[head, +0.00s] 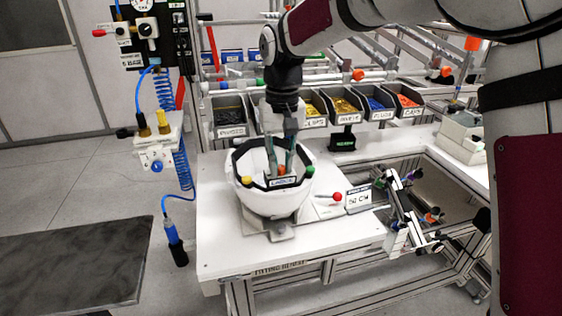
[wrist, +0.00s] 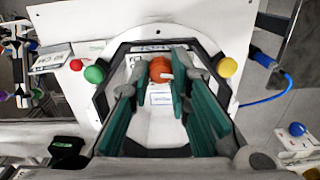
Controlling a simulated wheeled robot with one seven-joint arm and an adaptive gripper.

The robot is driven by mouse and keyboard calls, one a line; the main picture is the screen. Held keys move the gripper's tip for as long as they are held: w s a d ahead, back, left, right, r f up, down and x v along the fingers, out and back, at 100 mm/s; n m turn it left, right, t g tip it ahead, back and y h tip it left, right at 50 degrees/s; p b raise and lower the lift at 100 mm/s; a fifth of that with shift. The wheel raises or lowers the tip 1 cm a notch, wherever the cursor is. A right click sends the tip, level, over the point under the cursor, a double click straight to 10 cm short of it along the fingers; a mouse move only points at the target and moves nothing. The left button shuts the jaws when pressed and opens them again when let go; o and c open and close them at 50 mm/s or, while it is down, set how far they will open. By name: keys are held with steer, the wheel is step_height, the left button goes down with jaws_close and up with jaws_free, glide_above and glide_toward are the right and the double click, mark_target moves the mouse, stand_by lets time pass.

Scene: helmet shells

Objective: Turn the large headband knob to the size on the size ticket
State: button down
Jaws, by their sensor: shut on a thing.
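The large headband knob is orange with a white pointer mark (wrist: 161,68); a small part of it shows in the head view (head: 271,171). It sits inside the white helmet shell (head: 270,204), which stands open side up on the bench with a black band around its rim. My gripper (wrist: 161,75) points down into the shell, its teal fingers closed on both sides of the knob; it also shows in the head view (head: 280,165). The pointer extends right in the wrist view. The size ticket (head: 358,197) stands right of the shell and seems to read 50 CM.
Yellow (head: 247,181) and green (head: 310,171) balls sit at the shell's rim. A red ball-ended lever (head: 337,196) is beside the ticket. Labelled bins (head: 345,106) line the back. The bench top (head: 222,244) is clear at front left.

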mark_target(281, 166)
steer(key=shift+n, duration=1.1)
steer(key=c, duration=1.5)
jaws_free()
steer(key=shift+o, duration=0.2)
step_height(281, 166, up, 12)
steer(key=shift+d, duration=0.15)
